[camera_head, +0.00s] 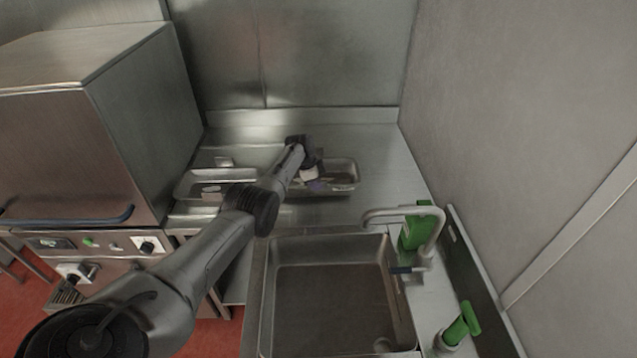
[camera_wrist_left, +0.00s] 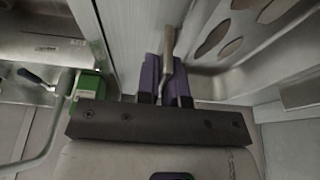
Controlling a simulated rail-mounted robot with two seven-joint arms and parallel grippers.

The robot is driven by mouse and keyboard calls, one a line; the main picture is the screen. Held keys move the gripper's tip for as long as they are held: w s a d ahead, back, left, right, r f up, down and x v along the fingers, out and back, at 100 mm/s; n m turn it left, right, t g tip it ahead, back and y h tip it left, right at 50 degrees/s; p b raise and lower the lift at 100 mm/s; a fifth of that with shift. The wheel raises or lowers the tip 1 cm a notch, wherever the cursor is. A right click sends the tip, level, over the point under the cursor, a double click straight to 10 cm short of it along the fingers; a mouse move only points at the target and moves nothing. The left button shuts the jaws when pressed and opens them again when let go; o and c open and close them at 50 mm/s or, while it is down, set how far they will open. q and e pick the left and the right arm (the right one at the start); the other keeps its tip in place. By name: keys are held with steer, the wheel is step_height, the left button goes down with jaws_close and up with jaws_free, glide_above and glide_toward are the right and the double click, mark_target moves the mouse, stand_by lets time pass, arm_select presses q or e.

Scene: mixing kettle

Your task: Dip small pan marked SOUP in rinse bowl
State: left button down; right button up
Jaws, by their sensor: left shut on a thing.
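My left gripper (camera_head: 316,184) is over the back counter, at the shallow metal pan (camera_head: 346,172) on the right. In the left wrist view its purple fingers (camera_wrist_left: 165,85) are shut on a thin grey metal piece (camera_wrist_left: 168,45), like a handle or rim seen edge-on. I cannot tell which vessel it belongs to, and no SOUP mark is legible. A sink basin (camera_head: 330,290) is in front of the counter; I see no separate rinse bowl. My right gripper is out of view.
A second shallow pan (camera_head: 200,190) is at the left. A curved tap (camera_head: 400,212) and green bottle (camera_head: 414,232) stand right of the sink, with another green item (camera_head: 460,325) nearer. A large steel machine (camera_head: 90,120) blocks the left. Counter at the back right is bare.

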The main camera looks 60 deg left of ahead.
arm_select(q)
step_height(320, 180, up, 4)
steer(key=p, duration=0.3)
step_height(320, 180, up, 6)
steer(key=p, duration=0.6)
steer(key=shift+r, duration=0.2)
steer(key=shift+f, duration=0.1)
